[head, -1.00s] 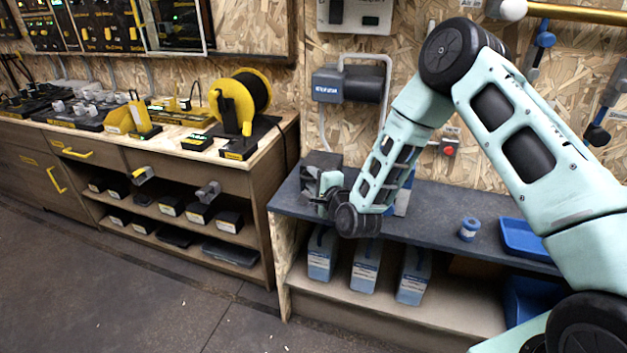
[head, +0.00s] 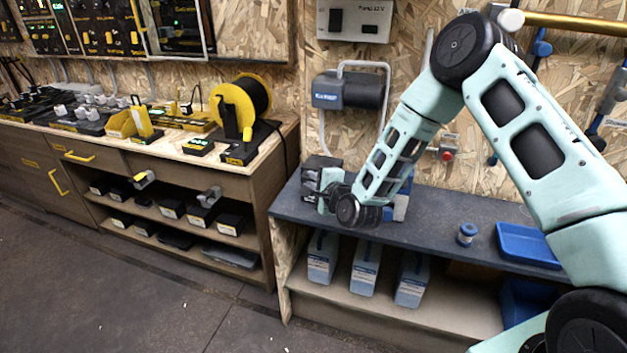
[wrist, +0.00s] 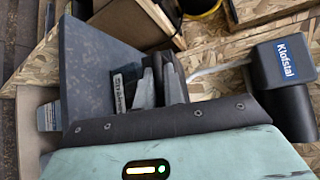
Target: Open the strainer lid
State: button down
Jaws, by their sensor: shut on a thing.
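The strainer (head: 313,167) is a small dark box at the left end of the dark counter in the head view. In the wrist view its label reading "Strainer" (wrist: 118,93) shows just left of my fingers. My gripper (head: 328,186) is at the box's front right side. In the wrist view my gripper (wrist: 158,78) has its two grey fingers close together beside a dark upright part of the strainer, shut on what seems to be its lid. The fingers and wrist hide much of the strainer, so how far the lid stands open cannot be told.
A dark pump (head: 350,91) is on the wall above the counter (head: 430,212); its Klofstal label (wrist: 290,57) shows in the wrist view. A blue-capped jar (head: 467,234) and a blue tray (head: 527,245) stand to the right. A wooden workbench (head: 262,165) is on the left.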

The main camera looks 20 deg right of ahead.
jog(key=r+g+p, duration=0.1)
jog(key=r+p, duration=0.1)
jog(key=w+d+r+m+g+p, duration=0.1)
jog(key=p, duration=0.1)
jog(key=w+d+r+m+g+p, duration=0.1)
jog(key=r+p, duration=0.1)
jog(key=shift+w+r, duration=0.25)
jog(key=shift+r, duration=0.05)
jog(key=w+d+r+m+g+p, duration=0.1)
jog(key=w+d+r+m+g+y+p, duration=0.1)
jog(key=w, duration=0.1)
jog(key=shift+r+g+y, duration=0.15)
jog(key=shift+g+y, duration=0.15)
jog(key=shift+w+d+r, duration=0.2)
jog(key=shift+w+d, duration=0.3)
jog(key=shift+w, duration=0.2)
jog(key=shift+w+d+r, duration=0.2)
jog(key=shift+w+d, duration=0.35)
jog(key=shift+w, duration=0.15)
jog(key=shift+w+d+r, duration=0.2)
jog(key=shift+w+d, duration=0.3)
jog(key=shift+w, duration=0.2)
jog(key=c, duration=1.5)
grip_release()
jog(key=b+v, duration=0.1)
jog(key=v, duration=1.6)
jog(key=shift+d, duration=0.15)
jog(key=shift+s+r, duration=0.1)
